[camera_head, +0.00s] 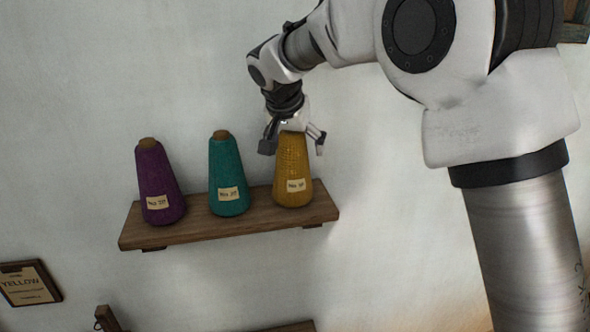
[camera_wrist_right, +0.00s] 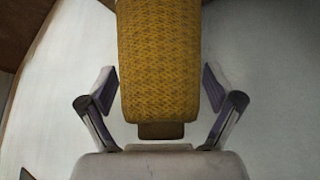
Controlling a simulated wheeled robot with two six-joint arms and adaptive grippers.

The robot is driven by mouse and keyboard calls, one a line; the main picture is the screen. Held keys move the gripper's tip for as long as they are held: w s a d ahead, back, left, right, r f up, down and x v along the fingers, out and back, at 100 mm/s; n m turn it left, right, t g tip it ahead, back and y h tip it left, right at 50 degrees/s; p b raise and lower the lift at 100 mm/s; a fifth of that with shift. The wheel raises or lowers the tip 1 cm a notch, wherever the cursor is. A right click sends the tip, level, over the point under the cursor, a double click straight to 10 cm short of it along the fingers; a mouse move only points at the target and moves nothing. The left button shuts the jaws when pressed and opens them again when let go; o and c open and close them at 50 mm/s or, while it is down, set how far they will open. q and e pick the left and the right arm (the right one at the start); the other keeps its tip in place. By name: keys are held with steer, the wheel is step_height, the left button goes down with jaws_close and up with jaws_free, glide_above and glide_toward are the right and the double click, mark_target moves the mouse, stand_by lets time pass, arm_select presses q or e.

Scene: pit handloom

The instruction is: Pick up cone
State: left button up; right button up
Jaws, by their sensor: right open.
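Three yarn cones stand upright on a wooden wall shelf (camera_head: 235,229): a purple cone (camera_head: 159,181) at the left, a teal cone (camera_head: 228,175) in the middle and a yellow cone (camera_head: 293,170) at the right. Each bears a pale label. My right gripper (camera_head: 293,145) is open around the top of the yellow cone. In the right wrist view the yellow cone (camera_wrist_right: 159,60) lies between the two open fingers, with a gap on each side. The top of the yellow cone is hidden by the gripper in the head view. My left gripper is not in view.
A framed sign reading "YELLOW" (camera_head: 29,283) hangs on the wall at the lower left. Part of another wooden piece (camera_head: 290,327) shows at the bottom edge. The pale wall stands close behind the shelf. The teal cone is left of my gripper; the right side is free.

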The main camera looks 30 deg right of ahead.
steer(key=shift+s+a+r, duration=0.1)
steer(key=shift+a+r, duration=0.05)
steer(key=shift+s+a+r, duration=0.25)
steer(key=shift+a, duration=0.1)
steer(key=c, duration=0.3)
steer(key=shift+s+a+r, duration=0.15)
steer(key=shift+s+a, duration=0.1)
steer(key=c, duration=1.2)
steer(key=shift+d, duration=0.15)
jaws_close()
